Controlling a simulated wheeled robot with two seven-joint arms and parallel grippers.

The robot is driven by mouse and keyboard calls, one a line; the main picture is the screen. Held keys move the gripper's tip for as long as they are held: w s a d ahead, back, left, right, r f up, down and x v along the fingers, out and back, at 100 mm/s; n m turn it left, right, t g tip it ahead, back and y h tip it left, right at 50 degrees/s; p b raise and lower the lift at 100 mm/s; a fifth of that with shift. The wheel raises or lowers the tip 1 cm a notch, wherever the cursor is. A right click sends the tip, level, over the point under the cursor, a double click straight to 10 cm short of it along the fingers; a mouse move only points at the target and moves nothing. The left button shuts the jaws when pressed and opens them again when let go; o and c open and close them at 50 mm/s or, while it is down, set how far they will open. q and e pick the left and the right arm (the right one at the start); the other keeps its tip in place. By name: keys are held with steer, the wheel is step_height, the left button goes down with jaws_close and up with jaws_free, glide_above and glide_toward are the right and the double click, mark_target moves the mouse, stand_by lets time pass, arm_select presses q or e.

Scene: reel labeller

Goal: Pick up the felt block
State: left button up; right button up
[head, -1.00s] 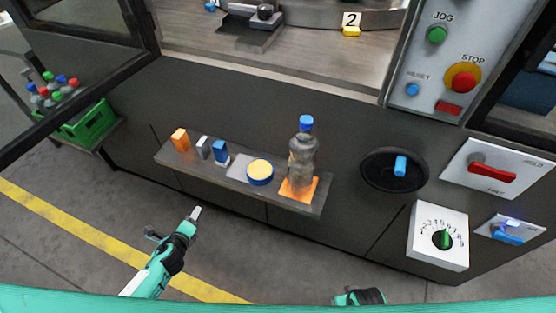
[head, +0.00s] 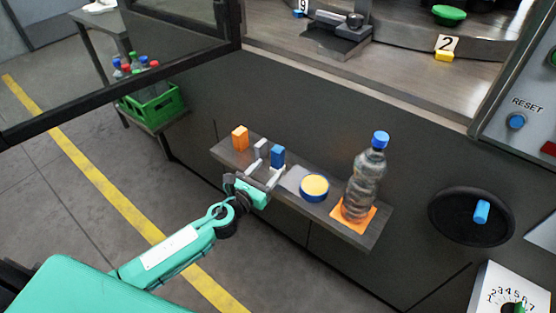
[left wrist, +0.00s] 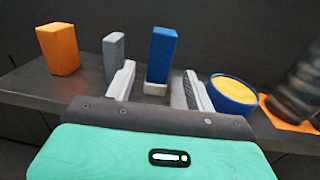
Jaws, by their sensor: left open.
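A blue block (head: 278,156) with a pale base stands upright on the dark shelf; it also shows in the left wrist view (left wrist: 162,55). A small grey block (head: 260,148) stands to its left, and an orange block (head: 240,138) farther left. Which one is the felt block I cannot tell for sure. My left gripper (head: 265,174) is open at the shelf's front edge. In the left wrist view its two fingers (left wrist: 159,76) point at the blue block, one on each side, with nothing gripped. My right gripper is out of view.
The shelf (head: 335,228) also holds a blue tub with a yellow top (head: 315,187) and a bottle (head: 366,180) on an orange pad (head: 353,219), right of the blocks. A black round dial (head: 471,216) is farther right. A green crate (head: 155,108) stands at left.

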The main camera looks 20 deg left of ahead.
mark_target(275, 161)
arm_select(q)
steer(key=x, duration=0.2)
steer(key=shift+w+d, duration=0.15)
steer(key=shift+w, duration=0.25)
steer(key=x, duration=0.4)
steer(key=shift+w+d+r, duration=0.1)
steer(key=shift+w, duration=0.1)
steer(key=shift+w+d, duration=0.1)
steer(key=shift+w, duration=0.35)
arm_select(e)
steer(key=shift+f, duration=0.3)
arm_select(q)
steer(key=c, duration=1.1)
steer(key=shift+o, duration=0.2)
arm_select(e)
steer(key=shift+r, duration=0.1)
